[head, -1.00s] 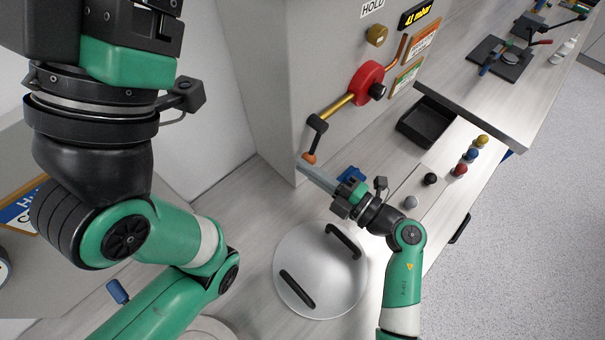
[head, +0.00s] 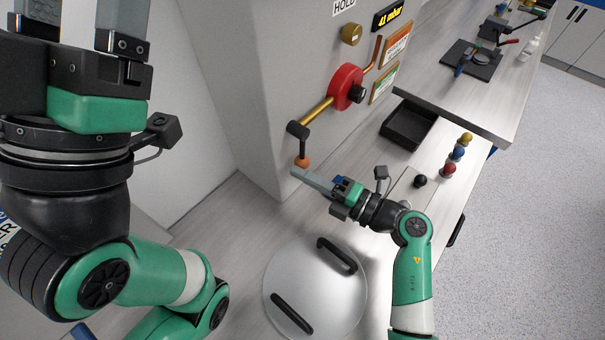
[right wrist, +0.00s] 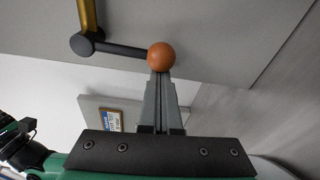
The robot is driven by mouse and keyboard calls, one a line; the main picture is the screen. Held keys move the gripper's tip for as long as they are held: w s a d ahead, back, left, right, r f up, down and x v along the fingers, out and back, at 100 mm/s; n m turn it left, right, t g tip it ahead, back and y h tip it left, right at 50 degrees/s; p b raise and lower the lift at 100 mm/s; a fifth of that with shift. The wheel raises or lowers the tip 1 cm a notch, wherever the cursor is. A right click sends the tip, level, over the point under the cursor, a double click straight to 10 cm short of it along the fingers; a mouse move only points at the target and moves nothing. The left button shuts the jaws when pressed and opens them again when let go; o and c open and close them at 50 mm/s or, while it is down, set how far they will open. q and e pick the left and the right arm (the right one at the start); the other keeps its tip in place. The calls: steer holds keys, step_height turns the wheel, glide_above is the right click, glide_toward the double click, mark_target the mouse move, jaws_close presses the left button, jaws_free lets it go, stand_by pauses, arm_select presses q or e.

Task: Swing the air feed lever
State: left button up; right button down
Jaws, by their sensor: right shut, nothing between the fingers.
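The air feed lever is a short black arm (head: 300,143) with an orange ball knob (head: 302,162) at its lower end. It hangs from the end of a brass rod (head: 317,110) beside a red round body (head: 346,87) on the grey cabinet. My right gripper (head: 298,172) is shut and empty, its fingertips right at the knob. In the right wrist view the knob (right wrist: 161,57) sits at the tips of the closed fingers, not between them; contact looks likely. My left gripper (head: 78,20) is large at the upper left, fingers apart, tips cut off.
A round metal lid (head: 315,290) with two black handles lies below my right gripper. A black tray (head: 408,125) and several coloured knobs (head: 449,170) are to the right. The cabinet wall (head: 245,90) rises close behind the lever.

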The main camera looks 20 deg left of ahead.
steer(key=p+v, duration=0.2)
steer(key=v, duration=0.9)
steer(key=shift+d+p, duration=0.3)
steer(key=shift+p, duration=0.1)
